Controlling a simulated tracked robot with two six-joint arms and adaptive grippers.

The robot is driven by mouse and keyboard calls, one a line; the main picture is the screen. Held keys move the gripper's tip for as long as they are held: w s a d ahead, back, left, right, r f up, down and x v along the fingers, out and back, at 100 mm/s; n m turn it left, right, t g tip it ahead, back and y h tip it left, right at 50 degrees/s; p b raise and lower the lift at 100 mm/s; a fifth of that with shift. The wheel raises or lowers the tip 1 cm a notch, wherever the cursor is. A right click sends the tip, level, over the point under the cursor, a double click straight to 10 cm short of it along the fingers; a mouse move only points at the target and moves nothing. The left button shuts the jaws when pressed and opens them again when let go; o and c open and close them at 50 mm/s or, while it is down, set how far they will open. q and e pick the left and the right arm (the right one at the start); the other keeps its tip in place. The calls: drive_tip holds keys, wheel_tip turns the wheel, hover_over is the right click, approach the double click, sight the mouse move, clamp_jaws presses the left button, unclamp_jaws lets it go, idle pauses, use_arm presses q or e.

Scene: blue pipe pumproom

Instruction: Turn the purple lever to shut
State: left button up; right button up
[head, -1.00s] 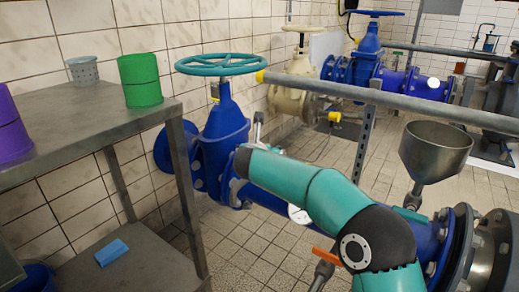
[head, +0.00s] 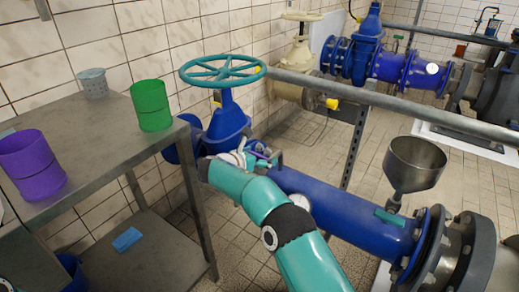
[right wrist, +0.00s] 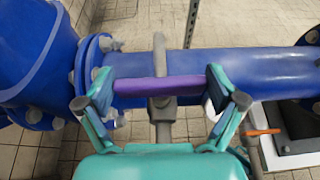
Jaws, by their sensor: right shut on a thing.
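The purple lever (right wrist: 158,90) lies across the middle of the right wrist view on a grey stem, in front of the blue pipe (right wrist: 205,72). My right gripper (right wrist: 158,92) has one finger at each end of the purple bar and is shut on it. Only a small bit of purple shows there, and my forearm hides part of the valve. My left gripper is not in view.
A metal table (head: 92,150) at left carries a green container (head: 151,106), a purple container (head: 32,166) and a grey cup (head: 93,84). A grey rail (head: 400,102) crosses behind. A metal funnel (head: 414,165) stands at right. An orange lever (right wrist: 262,132) is right of my gripper.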

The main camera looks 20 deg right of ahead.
drive_tip(key=shift+s+f, duration=0.1)
drive_tip(key=shift+f, duration=0.05)
drive_tip(key=o, duration=0.8)
drive_tip(key=shift+s+a+r, duration=0.1)
drive_tip(key=shift+a+r, duration=0.1)
drive_tip(key=shift+r, duration=0.05)
drive_tip(key=v, duration=1.1)
drive_tip(key=shift+s+a+f, duration=0.1)
drive_tip(key=shift+s+a, duration=0.05)
drive_tip(key=shift+a, duration=0.05)
